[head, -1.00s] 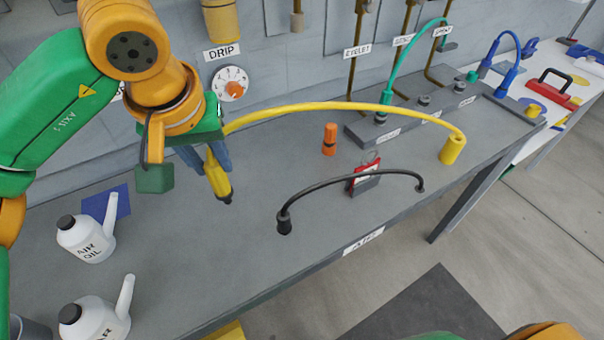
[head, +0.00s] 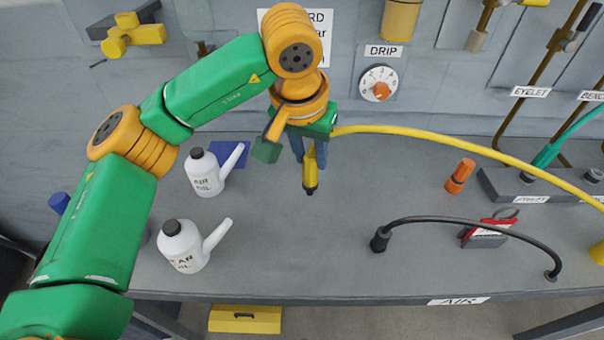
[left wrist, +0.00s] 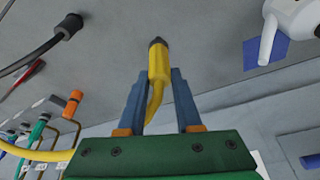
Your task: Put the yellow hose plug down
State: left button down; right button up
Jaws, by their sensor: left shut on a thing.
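The yellow hose plug (head: 310,174) hangs in my left gripper (head: 309,158), dark tip pointing down. The left wrist view shows the plug (left wrist: 158,65) between the two blue fingers of the gripper (left wrist: 159,88). The yellow hose (head: 440,137) arcs from the plug to the right edge of the head view. The plug's tip is over the grey bench top (head: 350,215); I cannot tell whether it touches. My right gripper is not in view.
Two white oil cans (head: 206,172), (head: 184,246) stand left of the plug, one near a blue patch (head: 229,154). Bench around the plug is clear.

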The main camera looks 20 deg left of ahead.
pick_arm(q)
notch_tip(320, 180, down, 6)
jog(key=a+p, duration=0.1)
jog(key=a, duration=0.1)
jog(key=shift+a+p, duration=0.2)
jog(key=shift+p, duration=0.15)
jog(key=shift+w+f, duration=0.1)
jog(key=shift+f, duration=0.05)
jog(key=shift+f+b, duration=0.15)
jog(key=shift+b, duration=0.15)
jog(key=c, duration=0.6)
grip_release()
jog(key=b+v, duration=0.1)
jog(key=v, duration=1.1)
jog(key=shift+r, duration=0.3)
